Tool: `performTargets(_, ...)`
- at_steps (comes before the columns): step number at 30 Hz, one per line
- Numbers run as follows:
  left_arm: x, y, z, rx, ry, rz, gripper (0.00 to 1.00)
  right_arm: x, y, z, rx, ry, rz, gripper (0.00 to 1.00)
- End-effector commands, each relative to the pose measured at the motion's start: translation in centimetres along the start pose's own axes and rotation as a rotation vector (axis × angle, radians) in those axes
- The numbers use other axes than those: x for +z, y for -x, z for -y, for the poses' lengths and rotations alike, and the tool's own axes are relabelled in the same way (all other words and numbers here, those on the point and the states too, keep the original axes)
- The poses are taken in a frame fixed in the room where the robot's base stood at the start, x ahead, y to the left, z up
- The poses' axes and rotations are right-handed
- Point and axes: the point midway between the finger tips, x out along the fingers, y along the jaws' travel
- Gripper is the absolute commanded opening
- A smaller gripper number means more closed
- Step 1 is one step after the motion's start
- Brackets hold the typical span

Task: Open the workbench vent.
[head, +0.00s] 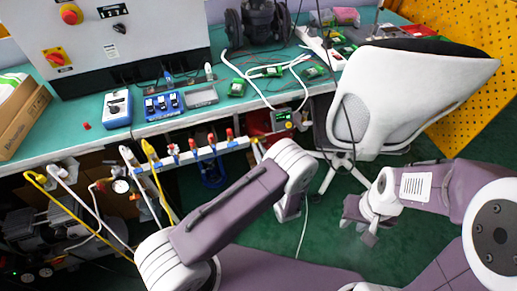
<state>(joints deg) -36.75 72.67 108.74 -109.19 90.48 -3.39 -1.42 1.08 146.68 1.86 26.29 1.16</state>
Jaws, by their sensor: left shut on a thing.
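A pale pipe manifold (183,158) runs below the workbench's front edge and carries several small valves with red tops, such as a red-topped valve (229,134). I cannot tell which fitting is the workbench vent. My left forearm crosses in front of the right part of this area. Only a purple part of my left gripper (288,209) shows below the white wrist. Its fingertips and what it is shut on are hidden. My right gripper (359,226) hangs over the green floor, left of its white wrist, with its fingers apart and empty.
The teal workbench (232,112) holds a blue-edged meter (118,108), a blue switch block (163,106) and green circuit boards. A white chair (400,85) stands close behind my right gripper. Yellow and white hoses hang at left. A yellow perforated panel (470,25) is at right.

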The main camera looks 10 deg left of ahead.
Motion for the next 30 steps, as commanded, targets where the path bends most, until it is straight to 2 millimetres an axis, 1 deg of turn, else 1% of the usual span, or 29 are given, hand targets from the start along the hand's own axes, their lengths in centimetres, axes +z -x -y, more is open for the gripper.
performTargets(5,0.2,0.0,0.0,-0.001,-0.129,-0.001,0.0,-0.1,0.8,0.0,0.0,0.0,0.0,0.31)
performTargets(12,0.1,0.0,0.1,-0.001,-0.355,-0.001,0.0,-0.2,1.8,0.0,0.0,0.0,0.0,0.31)
performTargets(30,-0.1,0.0,0.2,-0.001,-0.925,-0.001,0.0,-0.3,3.4,0.1,0.0,0.0,0.0,0.31)
